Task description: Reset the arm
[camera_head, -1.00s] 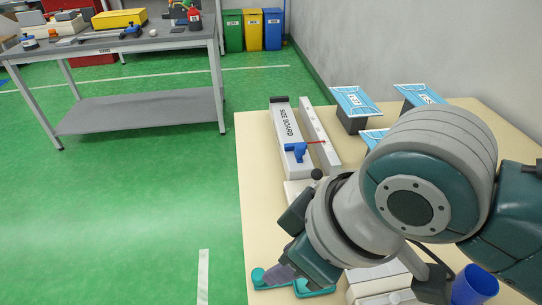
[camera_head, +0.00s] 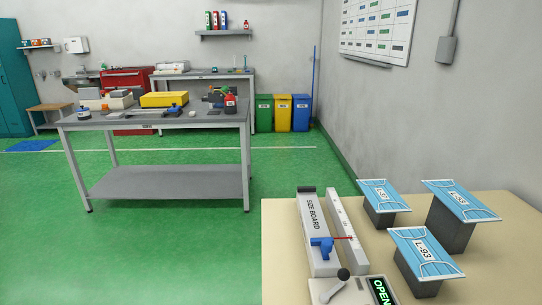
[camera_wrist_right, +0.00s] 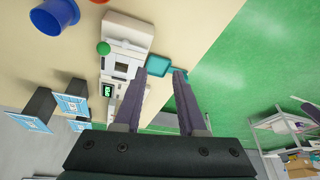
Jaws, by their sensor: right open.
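My right gripper (camera_wrist_right: 163,78) shows in the right wrist view, with its two dark purple fingers apart. Nothing visible sits between the fingers. A teal piece (camera_wrist_right: 161,66) lies just beyond the fingertips at the table edge; I cannot tell how far from them it is. My right arm does not show in the head view now. My left gripper is in neither view.
The cream table (camera_head: 283,270) holds the size board (camera_head: 316,228), a device with a lit OPEN sign (camera_head: 381,290) and three blue masks on dark stands, one marked L-93 (camera_head: 424,251). A blue cup (camera_wrist_right: 54,15) is near the device. A grey workbench (camera_head: 170,120) stands farther off.

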